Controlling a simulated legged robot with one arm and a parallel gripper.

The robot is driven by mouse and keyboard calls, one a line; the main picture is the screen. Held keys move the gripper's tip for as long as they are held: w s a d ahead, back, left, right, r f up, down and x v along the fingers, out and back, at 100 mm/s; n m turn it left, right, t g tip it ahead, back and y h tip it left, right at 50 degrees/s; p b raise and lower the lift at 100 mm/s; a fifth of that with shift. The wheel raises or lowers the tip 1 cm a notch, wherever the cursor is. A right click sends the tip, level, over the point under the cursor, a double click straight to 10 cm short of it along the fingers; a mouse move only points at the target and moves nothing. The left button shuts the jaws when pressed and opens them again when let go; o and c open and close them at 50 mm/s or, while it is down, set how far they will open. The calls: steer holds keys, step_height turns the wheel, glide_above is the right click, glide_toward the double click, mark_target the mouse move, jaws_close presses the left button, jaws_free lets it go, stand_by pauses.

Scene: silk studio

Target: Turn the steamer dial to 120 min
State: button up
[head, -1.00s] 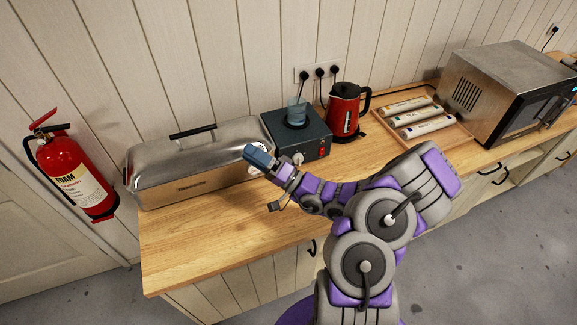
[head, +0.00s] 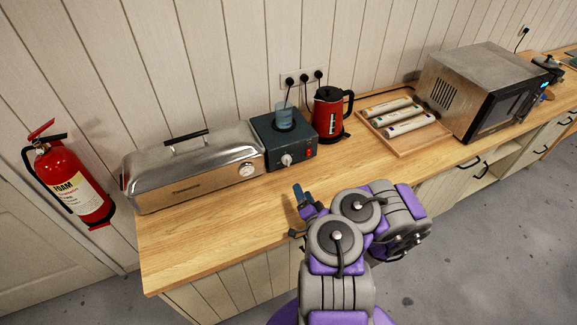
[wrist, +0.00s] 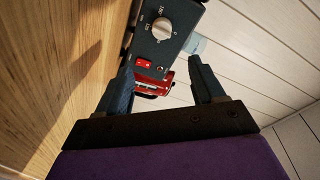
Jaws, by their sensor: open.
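The steamer (head: 195,180) is a long metal box with a rounded lid on the left of the wooden counter in the head view. Its round white dial (head: 246,170) is on the front face near the right end. The dial's setting is too small to read. My gripper (head: 299,193) is over the counter, right of the dial and apart from it. In the wrist view my gripper (wrist: 162,64) has its two dark fingers spread with nothing held. The steamer and its dial are out of the wrist view.
A dark hotplate (head: 290,142) with a beaker (head: 284,117) stands just right of the steamer. Its white knob (wrist: 162,28) shows in the wrist view. A red kettle (head: 329,112), rolls on a tray (head: 405,145) and a microwave (head: 480,90) stand further right. The front counter is clear.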

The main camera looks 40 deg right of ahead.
mark_target(289, 163)
steer(key=b+x, duration=0.4)
steer(key=x, duration=1.1)
steer(key=shift+w+r+b, duration=0.1)
steer(key=shift+w+b, duration=0.1)
steer(key=shift+b, duration=0.2)
steer(key=shift+a, duration=0.1)
steer(key=shift+c, duration=0.5)
steer(key=c, duration=0.9)
steer(key=shift+c, duration=0.2)
